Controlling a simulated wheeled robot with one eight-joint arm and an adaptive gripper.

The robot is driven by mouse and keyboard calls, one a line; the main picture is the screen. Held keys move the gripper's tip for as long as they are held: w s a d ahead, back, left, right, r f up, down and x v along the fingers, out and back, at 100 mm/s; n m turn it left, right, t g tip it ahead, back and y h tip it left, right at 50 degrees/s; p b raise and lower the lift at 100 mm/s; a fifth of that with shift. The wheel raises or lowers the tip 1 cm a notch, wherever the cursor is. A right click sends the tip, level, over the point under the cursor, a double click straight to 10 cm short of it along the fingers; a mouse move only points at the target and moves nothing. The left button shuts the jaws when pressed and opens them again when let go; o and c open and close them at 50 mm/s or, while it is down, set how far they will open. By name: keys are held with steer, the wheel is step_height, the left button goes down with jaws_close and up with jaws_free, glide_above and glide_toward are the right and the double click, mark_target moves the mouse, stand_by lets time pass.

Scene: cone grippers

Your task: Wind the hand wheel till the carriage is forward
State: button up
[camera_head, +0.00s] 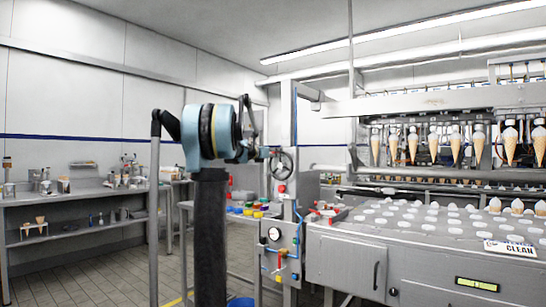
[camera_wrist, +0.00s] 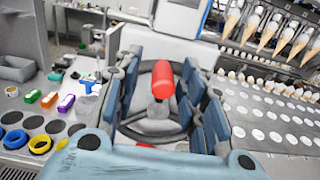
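The dark hand wheel (camera_head: 282,152) is on the upright panel left of the machine. In the wrist view the wheel (camera_wrist: 152,127) lies ahead of my gripper, with its red handle (camera_wrist: 163,79) pointing toward the camera. My gripper (camera_wrist: 163,98) is open, with blue-padded fingers to either side of the red handle and gaps between. In the head view my gripper (camera_head: 263,154) is just left of the wheel, partly hidden by my arm. The carriage (camera_head: 430,102) is a long metal beam at the upper right, with a row of hanging cones below it.
A bench (camera_wrist: 45,120) with coloured rings and blocks is left of the wheel. A control panel (camera_head: 281,250) with gauge and levers stands below the wheel. Tiled floor (camera_head: 110,275) at left is open.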

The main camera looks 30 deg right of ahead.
steer(key=shift+r, duration=0.1)
jaws_close()
steer(key=shift+s, duration=0.1)
